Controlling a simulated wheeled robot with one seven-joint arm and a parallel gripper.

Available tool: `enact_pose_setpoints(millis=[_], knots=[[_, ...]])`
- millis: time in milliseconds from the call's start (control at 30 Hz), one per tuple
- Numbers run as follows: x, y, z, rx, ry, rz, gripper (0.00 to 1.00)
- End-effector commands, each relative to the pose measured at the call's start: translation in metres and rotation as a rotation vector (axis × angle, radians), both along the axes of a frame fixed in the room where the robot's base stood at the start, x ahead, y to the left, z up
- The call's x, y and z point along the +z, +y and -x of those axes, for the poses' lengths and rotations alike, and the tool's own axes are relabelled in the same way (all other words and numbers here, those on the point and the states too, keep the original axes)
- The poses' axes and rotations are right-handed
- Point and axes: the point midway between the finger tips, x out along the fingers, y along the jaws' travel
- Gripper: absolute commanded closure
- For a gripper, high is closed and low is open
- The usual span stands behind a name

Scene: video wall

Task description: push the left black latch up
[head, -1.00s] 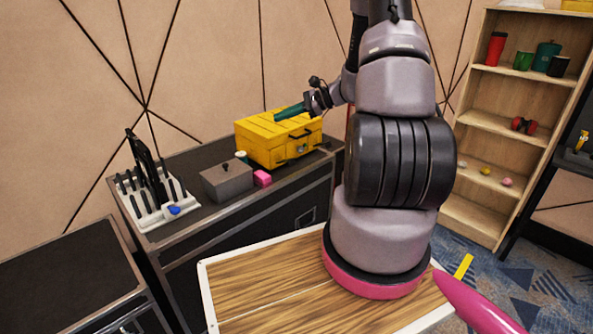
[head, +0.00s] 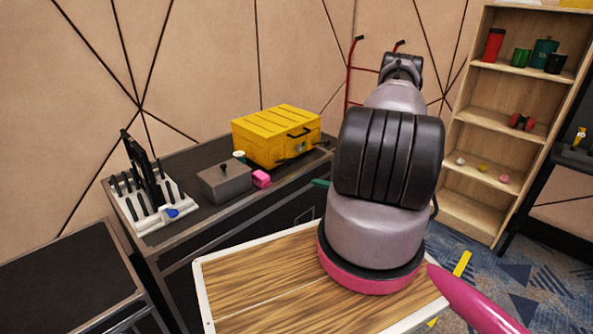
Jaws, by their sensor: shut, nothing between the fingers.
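The yellow toolbox (head: 262,138) stands on the dark cabinet top, its lid down. A black handle is on its front. A small dark piece at the lower left of the front looks like the left black latch (head: 281,161); it is too small to tell its position. Another dark piece is at the lower right. My gripper (head: 320,183) shows only as a teal tip left of my arm, in front of the cabinet and below the toolbox, apart from it. My arm hides the rest. It is shut and empty.
A white rack (head: 152,206) with several black tools is further left. A wooden shelf (head: 485,130) is at the right.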

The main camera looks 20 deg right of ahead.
Motion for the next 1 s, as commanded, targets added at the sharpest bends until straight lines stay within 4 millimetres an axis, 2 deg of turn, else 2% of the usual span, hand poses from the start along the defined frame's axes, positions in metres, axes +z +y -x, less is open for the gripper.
enact_pose_setpoints(millis=[467,633,967,1000], knots=[[-0.004,0.002,-0.004,-0.006,0.002,-0.001,1.0],[-0.01,0.01,-0.026,-0.005,0.001,-0.002,1.0],[-0.026,0.034,-0.091,-0.004,-0.001,-0.001,1.0],[-0.022,0.034,-0.095,-0.004,-0.001,0.0,1.0]])
